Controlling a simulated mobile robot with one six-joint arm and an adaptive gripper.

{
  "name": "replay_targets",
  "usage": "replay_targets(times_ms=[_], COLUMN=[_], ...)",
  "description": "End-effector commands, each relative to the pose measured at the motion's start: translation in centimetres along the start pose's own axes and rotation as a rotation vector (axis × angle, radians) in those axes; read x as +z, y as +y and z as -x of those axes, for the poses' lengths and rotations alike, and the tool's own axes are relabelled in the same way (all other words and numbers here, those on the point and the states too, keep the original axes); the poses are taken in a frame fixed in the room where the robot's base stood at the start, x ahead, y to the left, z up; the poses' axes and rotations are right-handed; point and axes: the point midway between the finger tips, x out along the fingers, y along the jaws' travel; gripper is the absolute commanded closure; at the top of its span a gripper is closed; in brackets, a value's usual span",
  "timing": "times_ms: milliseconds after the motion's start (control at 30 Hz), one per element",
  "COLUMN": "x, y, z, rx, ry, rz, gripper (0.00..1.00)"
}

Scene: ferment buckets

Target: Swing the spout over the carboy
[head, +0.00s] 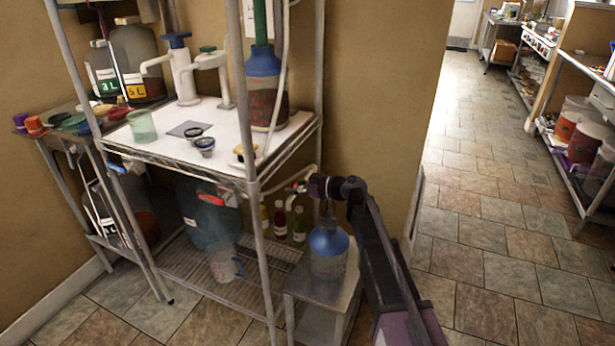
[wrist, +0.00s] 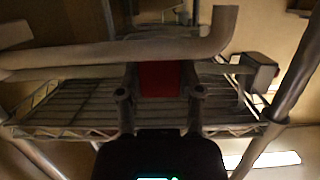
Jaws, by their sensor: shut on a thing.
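The carboy (head: 328,262), clear with a blue top, stands upright on a small metal stand. The spout is a pale pipe (head: 297,178) at the right end of the shelving, above and left of the carboy. In the wrist view the spout (wrist: 110,50) runs across, with a bent end (wrist: 223,30) at right. My gripper (head: 306,187) is shut on the spout's red grip; this red part (wrist: 160,80) shows between the fingers. My gripper partly hides the spout in the head view. I cannot tell how its outlet lines up with the carboy's neck.
A wire shelving rack (head: 255,215) stands left, its front post close to the spout. A large blue bucket (head: 207,212) and bottles (head: 280,220) sit on its lower level. The small stand (head: 308,288) is beside the rack. The tiled floor at right (head: 480,220) is clear.

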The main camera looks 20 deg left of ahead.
Motion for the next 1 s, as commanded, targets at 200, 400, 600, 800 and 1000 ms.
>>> replay_targets(times_ms=[200, 400, 600, 800, 1000], x=[0.0, 0.0, 0.2, 0.4, 0.6], y=[-0.6, -0.6, -0.6, -0.5, -0.5], z=[-0.2, -0.1, 0.5, 1.2, 1.8], rx=[-0.013, -0.016, -0.032, -0.052, -0.072], ry=[-0.001, -0.002, -0.002, -0.002, -0.002], rz=[0.0, 0.001, 0.005, 0.011, 0.015], gripper=[0.75, 0.74, 0.74, 0.74, 0.73])
